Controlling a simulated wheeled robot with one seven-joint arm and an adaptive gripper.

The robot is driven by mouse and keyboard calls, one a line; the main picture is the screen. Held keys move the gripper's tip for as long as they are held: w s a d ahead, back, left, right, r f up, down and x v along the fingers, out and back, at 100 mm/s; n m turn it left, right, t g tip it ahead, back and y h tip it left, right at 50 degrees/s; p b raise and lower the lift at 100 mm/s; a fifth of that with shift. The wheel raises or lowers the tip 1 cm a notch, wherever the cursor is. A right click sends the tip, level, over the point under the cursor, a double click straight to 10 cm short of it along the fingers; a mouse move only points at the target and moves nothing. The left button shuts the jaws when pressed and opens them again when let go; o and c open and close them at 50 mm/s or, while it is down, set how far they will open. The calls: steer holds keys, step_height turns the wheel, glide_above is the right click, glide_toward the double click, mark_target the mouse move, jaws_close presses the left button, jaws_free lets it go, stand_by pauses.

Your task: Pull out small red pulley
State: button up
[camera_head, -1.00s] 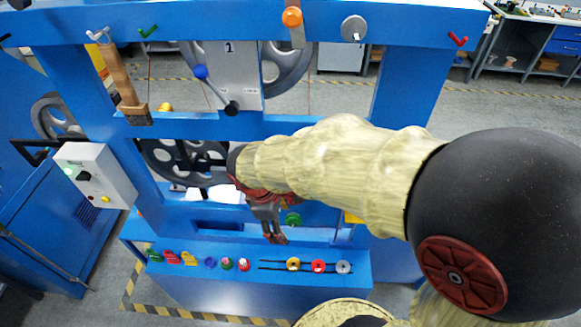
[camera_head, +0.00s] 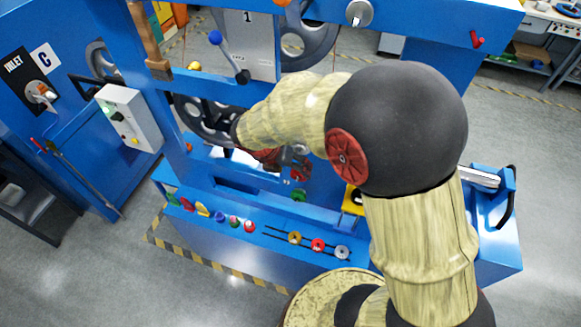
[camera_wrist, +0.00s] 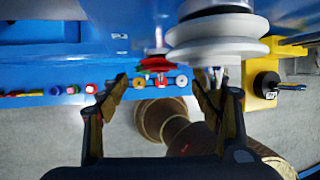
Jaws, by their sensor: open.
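A small red pulley (camera_wrist: 156,64) shows in the wrist view, upper middle, beside a larger white pulley (camera_wrist: 217,38). My gripper (camera_wrist: 162,86) is open and empty; its two fingers are spread to either side below the red pulley, apart from it in the picture. The right fingertip overlaps the lower edge of the white pulley; I cannot tell whether they touch. In the head view my gripper (camera_head: 298,166) is partly hidden by my arm, in front of the blue frame. A small red part (camera_head: 297,175) shows there; I cannot tell if it is the pulley.
A blue ledge (camera_head: 225,206) carries several coloured pieces. Yellow (camera_head: 294,238), red (camera_head: 318,244) and grey (camera_head: 342,252) discs sit along its slots. A green knob (camera_head: 299,195) is below my gripper. A yellow-and-black block (camera_wrist: 267,84) is at the right in the wrist view.

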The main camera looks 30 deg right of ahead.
mark_target(297, 173)
steer(key=shift+x, duration=3.15)
steer(key=shift+c, duration=0.8)
steer(key=c, duration=1.1)
steer(key=shift+c, duration=0.3)
